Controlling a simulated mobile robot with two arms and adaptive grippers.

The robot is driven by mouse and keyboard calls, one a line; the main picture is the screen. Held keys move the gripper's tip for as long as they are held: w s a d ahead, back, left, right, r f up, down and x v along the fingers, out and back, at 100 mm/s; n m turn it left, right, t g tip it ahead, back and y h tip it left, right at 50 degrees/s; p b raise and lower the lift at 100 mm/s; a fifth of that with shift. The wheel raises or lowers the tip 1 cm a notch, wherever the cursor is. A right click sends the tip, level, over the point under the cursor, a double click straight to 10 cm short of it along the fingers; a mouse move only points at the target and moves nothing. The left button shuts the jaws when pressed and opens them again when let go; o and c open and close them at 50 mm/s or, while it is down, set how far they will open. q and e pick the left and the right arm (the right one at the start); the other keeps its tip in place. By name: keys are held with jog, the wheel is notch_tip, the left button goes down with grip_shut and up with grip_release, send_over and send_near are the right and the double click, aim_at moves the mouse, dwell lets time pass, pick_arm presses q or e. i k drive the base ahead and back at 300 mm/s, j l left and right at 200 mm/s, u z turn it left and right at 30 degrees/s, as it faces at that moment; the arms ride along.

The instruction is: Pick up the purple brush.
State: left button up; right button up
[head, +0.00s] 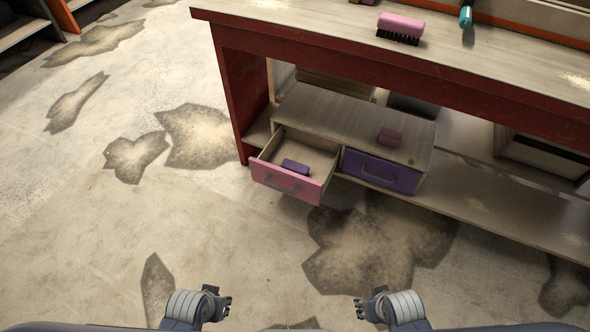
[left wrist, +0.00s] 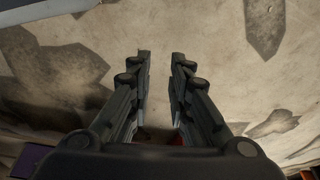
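A pink-purple brush (head: 401,24) with black bristles lies bristles down on the red-edged workbench (head: 330,42), near its front edge. A small purple block (head: 295,166) lies in the open pink drawer (head: 286,184); I cannot tell whether it has bristles. My left gripper (head: 227,306) is low in the head view, empty, well away from the bench. The left wrist view shows its two fingers (left wrist: 161,60) apart over bare floor. My right gripper (head: 359,307) is also low, with its fingertips apart and nothing between them, far from the brush.
A teal-handled tool (head: 466,15) lies right of the brush. The stained floor before the bench is clear.

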aim_at(297, 168)
jog(key=i+l+z, duration=0.1)
jog(key=i+z, duration=0.3)
jog(key=i+j+z, duration=0.1)
jog(key=i+z, duration=0.25)
jog(key=i, duration=0.25)
